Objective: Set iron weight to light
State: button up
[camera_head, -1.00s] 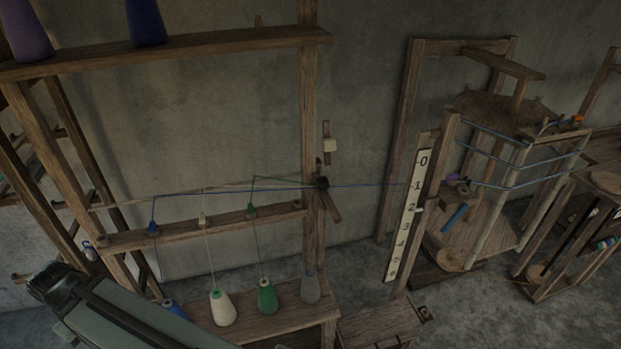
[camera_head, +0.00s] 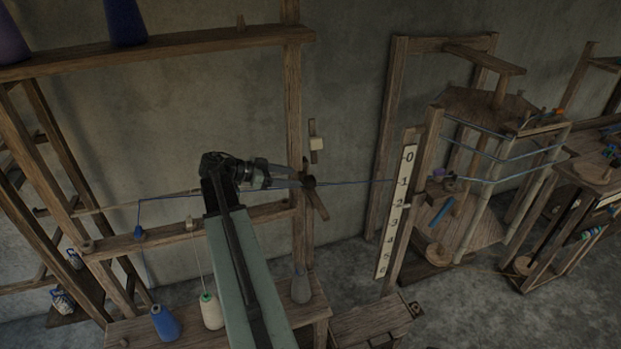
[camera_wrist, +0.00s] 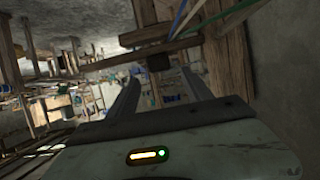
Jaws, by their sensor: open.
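My gripper (camera_head: 298,182) reaches rightward toward a small dark knob (camera_head: 309,182), which may be the iron weight, on a short slanted wooden lever (camera_head: 320,206) at the rack's upright post. In the wrist view the two fingers of my gripper (camera_wrist: 158,75) stand apart, with a dark block (camera_wrist: 158,62) just beyond and between their tips. I cannot tell whether they touch it. A blue thread passes the knob toward the right. A numbered white scale board (camera_head: 396,212) stands to its right. No label for light is readable.
A pale block (camera_head: 316,144) on a wooden strip sits above the knob. A blue cone (camera_head: 165,323), a white cone (camera_head: 211,311) and a grey cone (camera_head: 301,287) stand on the lower shelf. A wooden reel frame (camera_head: 470,235) stands at right.

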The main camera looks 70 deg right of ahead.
aim_at(304, 180)
jog(key=b+x, duration=0.2)
jog(key=x, duration=0.4)
jog(key=shift+s+d+f+b, duration=0.1)
jog(key=shift+f+b, duration=0.2)
jog(key=shift+b, duration=0.05)
jog(key=shift+s+d+f, duration=0.1)
jog(key=shift+s+d, duration=0.3)
jog(key=shift+s, duration=0.05)
grip_shut()
jog(key=shift+w, duration=0.1)
dwell(0.6)
